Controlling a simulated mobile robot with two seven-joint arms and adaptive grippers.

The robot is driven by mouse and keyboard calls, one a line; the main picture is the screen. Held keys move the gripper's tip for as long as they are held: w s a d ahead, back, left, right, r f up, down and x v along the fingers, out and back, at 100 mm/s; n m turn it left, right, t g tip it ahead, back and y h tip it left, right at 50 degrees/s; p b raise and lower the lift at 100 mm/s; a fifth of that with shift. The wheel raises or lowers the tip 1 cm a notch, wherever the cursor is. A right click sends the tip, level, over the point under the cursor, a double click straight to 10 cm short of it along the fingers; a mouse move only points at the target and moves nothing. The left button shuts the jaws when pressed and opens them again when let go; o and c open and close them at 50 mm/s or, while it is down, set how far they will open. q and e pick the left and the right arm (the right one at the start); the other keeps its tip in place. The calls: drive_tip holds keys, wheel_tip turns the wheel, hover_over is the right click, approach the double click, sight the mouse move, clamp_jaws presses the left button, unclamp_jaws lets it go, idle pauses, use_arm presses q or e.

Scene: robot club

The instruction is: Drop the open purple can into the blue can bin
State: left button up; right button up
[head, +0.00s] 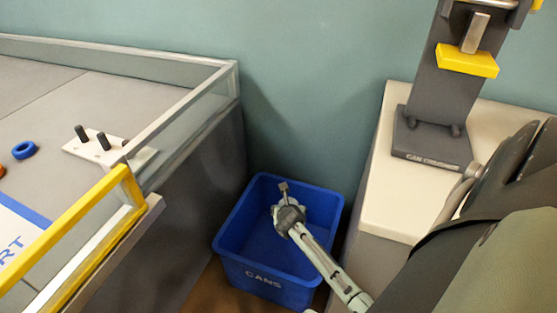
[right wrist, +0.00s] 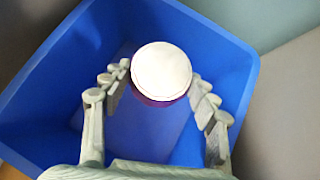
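The blue can bin (head: 265,283), marked CANS, stands on the floor between the table and a pale cabinet. My right gripper (head: 284,198) is over the bin's opening in the head view. In the right wrist view the purple can (right wrist: 162,72) is seen end-on, with a pale round top and a thin strip of purple side. The can cannot be made out in the head view. My left gripper is not in view.
A can crusher (head: 432,140) with a yellow block stands on the pale cabinet (head: 385,215) at right. At left, a railed table (head: 45,85) holds a pegged white board (head: 105,150) and a blue ring (head: 24,150). Its yellow rail (head: 70,225) is near the bin.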

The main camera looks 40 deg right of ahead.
drive_tip(key=o, duration=0.3)
drive_tip(key=shift+o, duration=0.2)
drive_tip(key=v, duration=1.2)
